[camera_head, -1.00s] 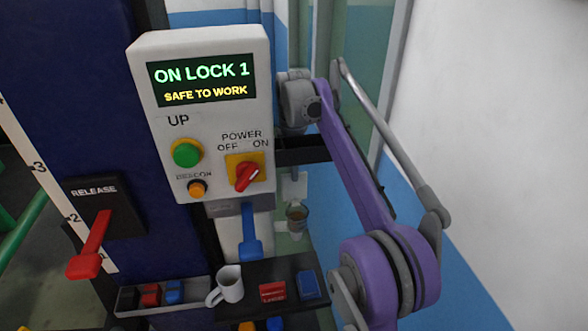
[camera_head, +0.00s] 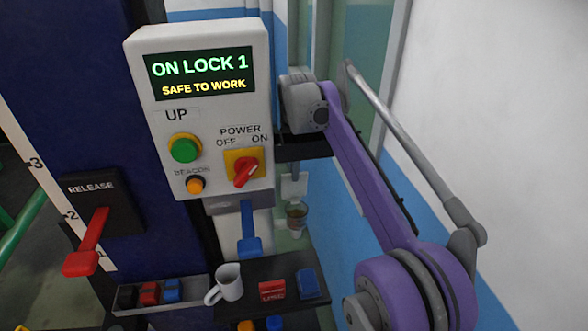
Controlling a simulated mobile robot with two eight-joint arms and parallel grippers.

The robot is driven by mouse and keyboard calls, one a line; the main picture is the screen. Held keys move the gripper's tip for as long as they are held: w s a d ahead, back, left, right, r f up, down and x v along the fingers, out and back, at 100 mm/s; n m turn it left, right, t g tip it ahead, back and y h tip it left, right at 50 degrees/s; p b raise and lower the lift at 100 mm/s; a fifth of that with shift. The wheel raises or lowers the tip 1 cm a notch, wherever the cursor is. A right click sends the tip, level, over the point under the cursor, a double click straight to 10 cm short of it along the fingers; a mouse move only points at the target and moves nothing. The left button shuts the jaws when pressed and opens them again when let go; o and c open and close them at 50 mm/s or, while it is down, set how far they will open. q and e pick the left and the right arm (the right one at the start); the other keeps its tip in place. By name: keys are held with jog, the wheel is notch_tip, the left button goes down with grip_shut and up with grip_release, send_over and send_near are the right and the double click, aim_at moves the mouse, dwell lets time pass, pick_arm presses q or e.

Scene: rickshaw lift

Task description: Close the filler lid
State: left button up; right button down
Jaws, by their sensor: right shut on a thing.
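I cannot make out the filler lid in the head view. My right arm comes up from the lower right, and its grey wrist end, by my right gripper (camera_head: 304,103), is just right of the white control box (camera_head: 205,125). The fingertips are hidden behind the box's right edge. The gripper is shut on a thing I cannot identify. A small clear cup (camera_head: 297,215) with brownish contents hangs below my wrist, apart from it. My left gripper is out of view.
The box reads "ON LOCK 1, SAFE TO WORK". Below it are a blue lever (camera_head: 249,238), a white mug (camera_head: 228,281) and a dark shelf (camera_head: 262,262) with small red and blue boxes. A red release lever (camera_head: 86,248) juts out at left. A white wall (camera_head: 500,120) bounds the right.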

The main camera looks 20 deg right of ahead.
jog(key=c, duration=0.9)
grip_release()
jog(key=shift+r, duration=0.1)
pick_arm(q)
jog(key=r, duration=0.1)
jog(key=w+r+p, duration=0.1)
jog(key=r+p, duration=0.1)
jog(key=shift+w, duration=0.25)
pick_arm(e)
notch_tip(320, 180, up, 11)
jog(key=s, duration=0.1)
jog(key=shift+f, duration=0.2)
jog(key=shift+a, duration=0.1)
